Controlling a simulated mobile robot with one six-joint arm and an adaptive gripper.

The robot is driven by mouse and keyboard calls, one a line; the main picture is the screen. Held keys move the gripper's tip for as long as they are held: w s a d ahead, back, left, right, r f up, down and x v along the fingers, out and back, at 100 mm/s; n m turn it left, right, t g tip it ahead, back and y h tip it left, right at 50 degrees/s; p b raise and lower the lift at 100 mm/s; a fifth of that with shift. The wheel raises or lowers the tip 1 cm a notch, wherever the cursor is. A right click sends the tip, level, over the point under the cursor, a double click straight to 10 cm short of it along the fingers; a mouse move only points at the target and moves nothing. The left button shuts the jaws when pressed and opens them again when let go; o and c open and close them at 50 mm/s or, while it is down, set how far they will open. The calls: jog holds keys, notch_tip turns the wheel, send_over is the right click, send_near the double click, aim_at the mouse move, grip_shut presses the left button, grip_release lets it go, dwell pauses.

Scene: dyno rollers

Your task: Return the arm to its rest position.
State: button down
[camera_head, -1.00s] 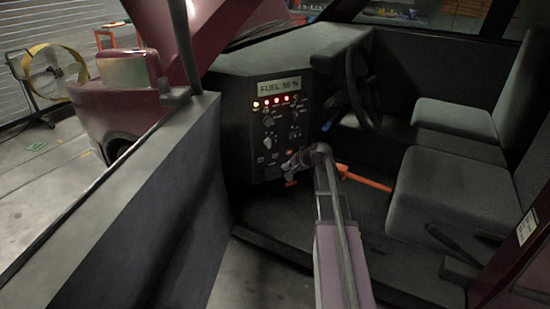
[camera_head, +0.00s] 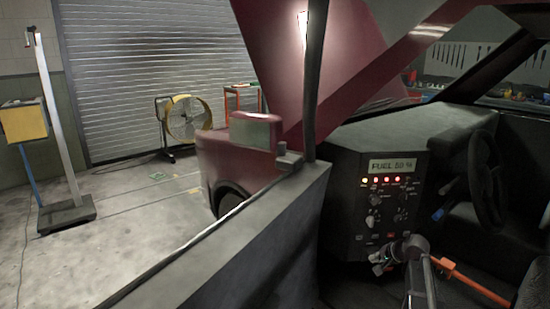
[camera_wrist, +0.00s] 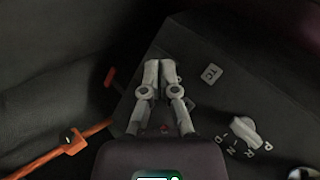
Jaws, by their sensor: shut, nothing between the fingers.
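My gripper (camera_head: 380,262) is at the lower edge of the dark control panel (camera_head: 345,200) inside the vehicle. In the wrist view its two grey fingers (camera_wrist: 160,68) are together with nothing between them. They point towards a dark surface, and I cannot tell whether they touch it. My arm (camera_head: 418,285) comes up from the bottom of the head view, bent at the wrist.
The panel has a lit fuel display (camera_head: 392,166), red lights and several knobs. A gear selector knob (camera_wrist: 242,128) is right of the fingers. An orange bar (camera_head: 470,282) lies right of my arm. The door (camera_head: 255,240) stands at left. A steering wheel (camera_head: 490,185) is at right.

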jog(key=s+a+f+n+g+h, duration=0.2)
jog(key=s+a+f+n+g, duration=0.15)
jog(key=s+a, duration=0.7)
jog(key=s+a+f+n+g+h, duration=0.2)
jog(key=s+a+n+g, duration=0.25)
jog(key=s+a, duration=0.6)
notch_tip(320, 180, up, 27)
jog(key=d+p, duration=0.2)
jog(key=p, duration=2.5)
jog(key=shift+s+r+n+t, duration=0.2)
jog(key=shift+s+n+t, duration=0.1)
jog(key=shift+s+n, duration=0.1)
jog(key=shift+f, duration=0.1)
jog(key=w+d+f+m+t+y+b, duration=0.3)
jog(key=w+d+f+m+y+b, duration=0.4)
jog(key=w+f+b, duration=0.8)
jog(key=w+d+f+m+t+b, duration=0.2)
jog(key=d+m+t+b, duration=0.1)
jog(key=d+b, duration=0.5)
jog(key=w+d+f+m+t+y+b, duration=0.1)
jog(key=w+d+f+m+t+b, duration=0.2)
jog(key=d+b, duration=0.5)
jog(key=shift+d+f+t+y+b, duration=0.3)
jog(key=shift+d, duration=0.25)
